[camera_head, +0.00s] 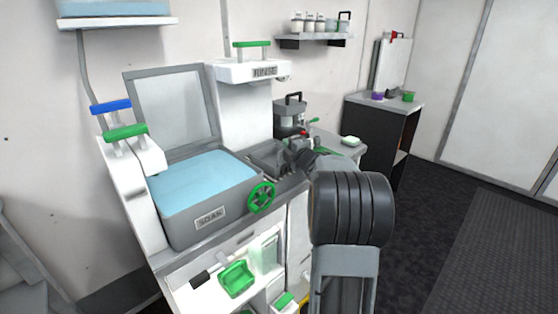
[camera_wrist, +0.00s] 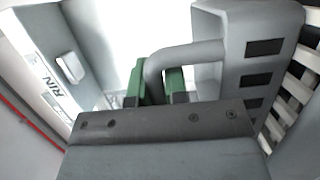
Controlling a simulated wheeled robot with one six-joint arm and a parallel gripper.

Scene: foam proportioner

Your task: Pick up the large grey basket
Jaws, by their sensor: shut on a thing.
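A large grey basket (camera_wrist: 285,28) with a column of dark slots and a rounded grey handle fills the upper right of the wrist view. My gripper (camera_wrist: 155,80) has its green fingers on either side of that handle and is shut on it. In the head view my gripper (camera_head: 302,148) is partly hidden behind my own arm, over the counter right of the soak basin. The basket is hard to make out there, and I cannot tell whether it rests on something.
The soak basin (camera_head: 208,222) with blue liquid and a raised lid stands left, a green wheel (camera_head: 261,197) at its corner. The rinse unit (camera_head: 250,72) stands behind. A dark-sided side table (camera_head: 375,130) is farther right. Open floor (camera_head: 440,225) lies right.

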